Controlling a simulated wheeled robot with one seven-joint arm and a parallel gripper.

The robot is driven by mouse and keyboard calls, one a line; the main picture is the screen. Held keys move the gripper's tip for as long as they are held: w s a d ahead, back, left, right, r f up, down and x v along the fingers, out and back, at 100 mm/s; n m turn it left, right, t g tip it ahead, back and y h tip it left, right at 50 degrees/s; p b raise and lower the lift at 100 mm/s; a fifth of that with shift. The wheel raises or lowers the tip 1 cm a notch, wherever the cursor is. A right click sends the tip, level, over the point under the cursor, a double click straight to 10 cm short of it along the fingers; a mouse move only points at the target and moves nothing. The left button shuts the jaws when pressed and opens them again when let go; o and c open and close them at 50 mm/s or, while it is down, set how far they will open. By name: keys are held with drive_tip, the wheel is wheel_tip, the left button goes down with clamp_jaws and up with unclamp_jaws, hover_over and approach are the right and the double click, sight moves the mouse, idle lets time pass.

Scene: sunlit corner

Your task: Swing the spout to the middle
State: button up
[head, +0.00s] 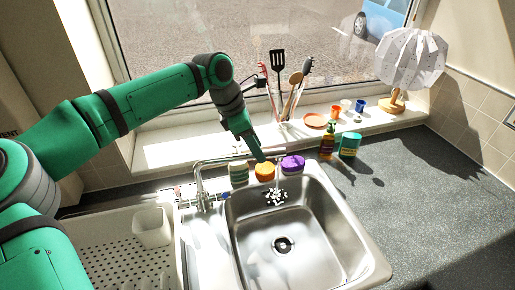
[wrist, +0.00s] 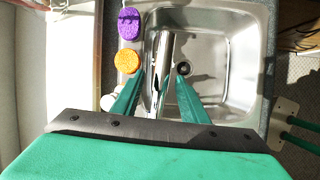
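The chrome tap (head: 203,190) stands at the sink's back left corner. Its spout (head: 225,159) runs right along the back of the sink, and white splashing shows in the basin below its far end. My gripper (head: 259,157) reaches down at the spout's outer part in the head view. In the wrist view my gripper's fingers (wrist: 161,76) are apart, and the chrome spout (wrist: 165,48) shows between them. I cannot tell whether either finger touches it. The steel sink (head: 325,230) is empty apart from the water.
An orange sponge (head: 264,172), a purple sponge (head: 293,163) and a green-and-white pot (head: 238,173) sit close behind the sink. A soap bottle (head: 327,146) and a teal container (head: 349,146) stand to the right. Utensils (head: 287,88) and a lamp (head: 410,60) stand on the sill.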

drive_tip(key=shift+d+f, duration=0.4)
drive_tip(key=shift+d, duration=0.25)
drive_tip(key=shift+a, duration=0.15)
clamp_jaws()
